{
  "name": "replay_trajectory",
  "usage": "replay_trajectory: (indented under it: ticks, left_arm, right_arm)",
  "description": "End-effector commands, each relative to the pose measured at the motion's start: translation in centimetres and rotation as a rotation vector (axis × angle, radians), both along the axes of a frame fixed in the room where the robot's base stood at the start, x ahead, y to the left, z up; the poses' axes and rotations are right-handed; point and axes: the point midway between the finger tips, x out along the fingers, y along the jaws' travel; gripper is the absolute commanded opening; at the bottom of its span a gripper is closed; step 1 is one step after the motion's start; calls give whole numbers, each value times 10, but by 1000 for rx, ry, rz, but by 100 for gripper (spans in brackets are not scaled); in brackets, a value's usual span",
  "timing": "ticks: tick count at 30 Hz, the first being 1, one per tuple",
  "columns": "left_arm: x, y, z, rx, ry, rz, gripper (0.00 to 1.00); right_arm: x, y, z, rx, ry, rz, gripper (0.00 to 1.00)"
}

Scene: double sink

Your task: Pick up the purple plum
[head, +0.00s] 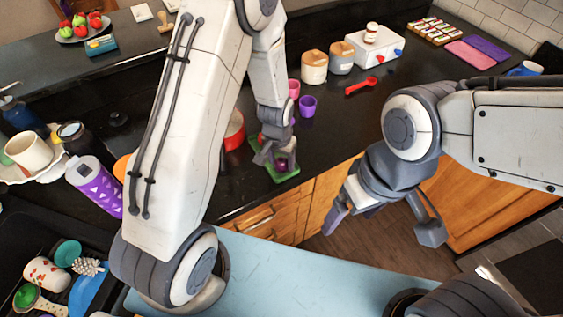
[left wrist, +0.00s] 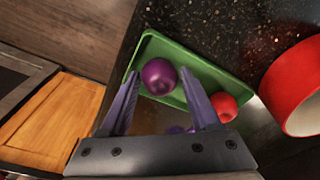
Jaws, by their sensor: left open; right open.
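The purple plum (left wrist: 159,76) is round and glossy and lies on a green tray (left wrist: 215,72) on the dark counter. In the left wrist view my left gripper (left wrist: 163,84) is open, with a finger on either side of the plum; I cannot tell whether they touch it. In the head view the plum (head: 282,165) shows partly under my left gripper (head: 275,162), on the green tray (head: 287,177). A red round fruit (left wrist: 224,106) lies close to the right finger. My right gripper (head: 385,225) is open and empty, in front of the counter over the floor.
A red pot (left wrist: 298,90) stands beside the tray. Purple (head: 307,105) and pink (head: 294,89) cups, a red spoon (head: 361,86) and canisters (head: 314,67) stand farther back. The counter's front edge runs close to the tray.

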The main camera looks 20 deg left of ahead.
Motion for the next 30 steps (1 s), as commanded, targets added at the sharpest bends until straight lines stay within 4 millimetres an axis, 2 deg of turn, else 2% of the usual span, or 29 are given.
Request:
replay_trajectory:
  ticks: [3,8,20,25,28,30]
  left_arm:
    - [0,0,0,0,0,0,63]
    - [0,0,0,0,0,0,2]
    - [1,0,6,0,-2,0,0]
    - [1,0,22,-1,-5,0,0]
    - [2,0,39,-1,-7,0,0]
    - [-3,-15,48,-2,-6,-10,0]
  right_arm:
    - [0,0,0,0,0,0,88]
    - [0,0,0,0,0,0,88]
    - [0,0,-2,0,0,0,88]
    - [0,0,-8,0,0,0,88]
    - [0,0,-13,0,0,1,88]
    - [0,0,-17,0,0,1,88]
